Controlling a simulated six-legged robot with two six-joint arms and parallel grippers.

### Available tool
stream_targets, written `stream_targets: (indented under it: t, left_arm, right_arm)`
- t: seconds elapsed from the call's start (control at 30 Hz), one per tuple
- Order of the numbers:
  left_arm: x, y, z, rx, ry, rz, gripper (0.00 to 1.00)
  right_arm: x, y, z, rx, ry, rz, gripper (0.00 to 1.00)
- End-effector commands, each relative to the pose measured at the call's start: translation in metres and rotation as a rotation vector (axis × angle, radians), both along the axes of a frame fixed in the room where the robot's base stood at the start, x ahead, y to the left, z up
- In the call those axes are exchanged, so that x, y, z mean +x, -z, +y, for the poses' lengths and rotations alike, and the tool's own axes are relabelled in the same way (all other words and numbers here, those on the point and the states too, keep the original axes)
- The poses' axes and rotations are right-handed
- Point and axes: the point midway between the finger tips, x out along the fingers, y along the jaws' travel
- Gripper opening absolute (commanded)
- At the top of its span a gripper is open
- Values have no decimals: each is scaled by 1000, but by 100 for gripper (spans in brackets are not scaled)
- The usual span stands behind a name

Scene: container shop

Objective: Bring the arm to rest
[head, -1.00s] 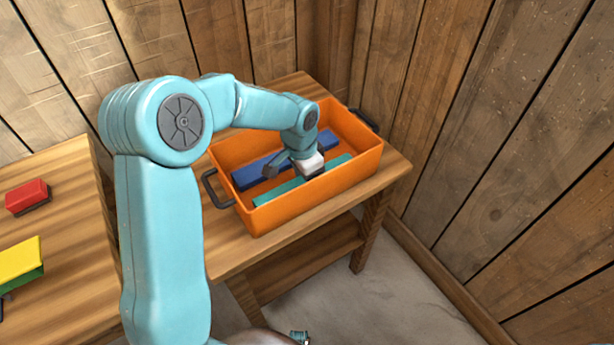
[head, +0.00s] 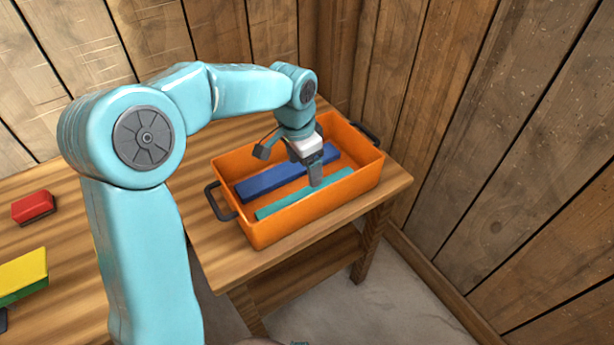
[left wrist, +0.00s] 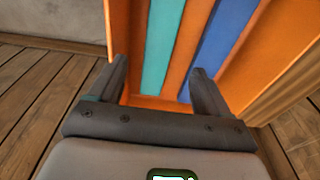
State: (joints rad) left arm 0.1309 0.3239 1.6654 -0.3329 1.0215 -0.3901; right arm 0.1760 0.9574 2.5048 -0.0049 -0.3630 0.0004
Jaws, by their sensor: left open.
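My left arm (head: 140,225) comes in from the left, bends at the elbow and reaches over an orange crate (head: 272,230). My left gripper (head: 314,180) points down over the crate, open and empty. In the left wrist view its two fingers (left wrist: 160,78) stand apart with nothing between them. A teal bar (head: 285,204) and a blue bar (head: 272,182) lie side by side in the crate. They also show in the left wrist view, the teal bar (left wrist: 160,45) and the blue bar (left wrist: 222,40) beyond the fingers. My right gripper is not in view.
The crate has dark handles and stands on a wooden table (head: 205,240). A red block (head: 34,207) and a yellow-and-green block (head: 24,274) lie on the wooden surface at left. Plank walls (head: 520,150) close in behind and at right.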

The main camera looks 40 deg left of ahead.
Motion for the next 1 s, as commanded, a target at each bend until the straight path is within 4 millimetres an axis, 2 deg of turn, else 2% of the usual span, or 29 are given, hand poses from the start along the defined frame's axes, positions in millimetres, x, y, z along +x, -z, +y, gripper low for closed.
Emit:
stream_targets:
  t: [0.1, 0.2, 1.0]
  left_arm:
    - [-1, -16, 0, 0, 0, -1, 78]
    - [-2, -21, 1, 0, 0, -1, 78]
    - [-4, -21, -1, 0, 1, 1, 78]
  right_arm:
    - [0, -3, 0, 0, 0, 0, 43]
    - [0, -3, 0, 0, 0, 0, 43]
    - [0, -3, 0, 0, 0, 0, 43]
